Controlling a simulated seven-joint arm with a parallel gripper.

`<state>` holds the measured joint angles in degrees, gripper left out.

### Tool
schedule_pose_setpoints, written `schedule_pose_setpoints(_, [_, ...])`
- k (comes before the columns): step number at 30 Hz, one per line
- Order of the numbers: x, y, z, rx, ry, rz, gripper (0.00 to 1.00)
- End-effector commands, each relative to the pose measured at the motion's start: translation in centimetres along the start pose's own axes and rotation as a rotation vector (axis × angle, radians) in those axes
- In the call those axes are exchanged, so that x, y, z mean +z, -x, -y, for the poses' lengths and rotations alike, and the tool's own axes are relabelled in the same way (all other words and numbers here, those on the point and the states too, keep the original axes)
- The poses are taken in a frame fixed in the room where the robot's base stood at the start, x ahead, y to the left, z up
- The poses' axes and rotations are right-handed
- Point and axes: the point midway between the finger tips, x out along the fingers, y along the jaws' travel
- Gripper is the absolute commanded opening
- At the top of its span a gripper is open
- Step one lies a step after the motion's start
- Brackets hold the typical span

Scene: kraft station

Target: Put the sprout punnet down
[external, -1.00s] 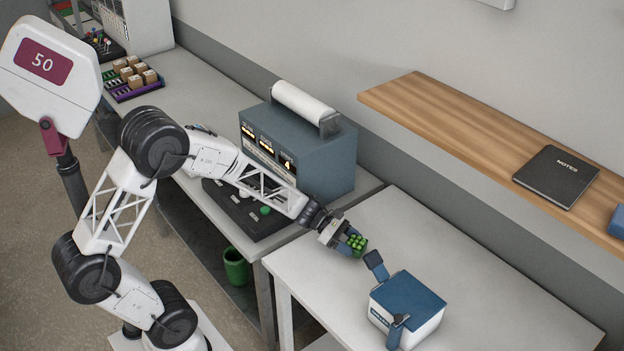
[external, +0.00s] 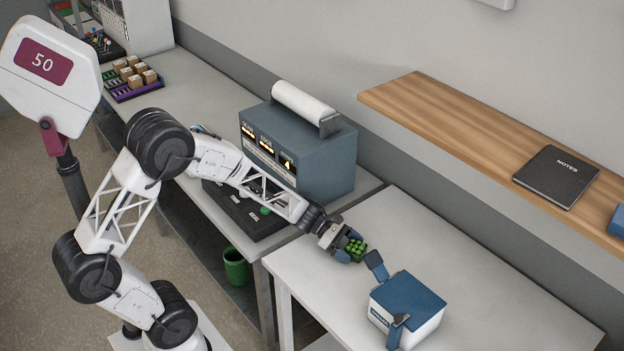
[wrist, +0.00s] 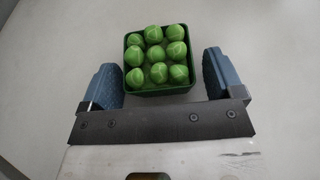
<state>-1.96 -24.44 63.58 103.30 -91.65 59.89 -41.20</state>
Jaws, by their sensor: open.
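The sprout punnet (wrist: 158,90) is a small dark green square tub filled with several round green sprouts. In the wrist view it sits upright on the pale table, just ahead of and partly between my fingers. My gripper (wrist: 166,75) is open, with a blue pad on each side of the punnet and a visible gap on both sides. In the external view the punnet (external: 356,247) is at the tip of my gripper (external: 350,250), low over the near table's left part. The punnet's underside is hidden.
A white box with a blue lid (external: 408,303) stands close to the right of the punnet, its blue flap (external: 376,265) sticking up towards my gripper. A grey-blue machine (external: 300,150) with a white roll stands behind on the left bench. The table's right part (external: 500,290) is clear.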

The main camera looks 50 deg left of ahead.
Motion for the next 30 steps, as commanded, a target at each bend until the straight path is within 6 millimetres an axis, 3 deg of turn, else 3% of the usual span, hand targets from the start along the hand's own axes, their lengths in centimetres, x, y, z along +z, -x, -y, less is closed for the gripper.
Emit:
schedule_pose_setpoints(14, [0.2,1.0,0.0,0.001,0.001,-0.001,0.87])
schedule_pose_setpoints(30, [0.2,7.0,0.0,0.002,0.001,0.000,0.87])
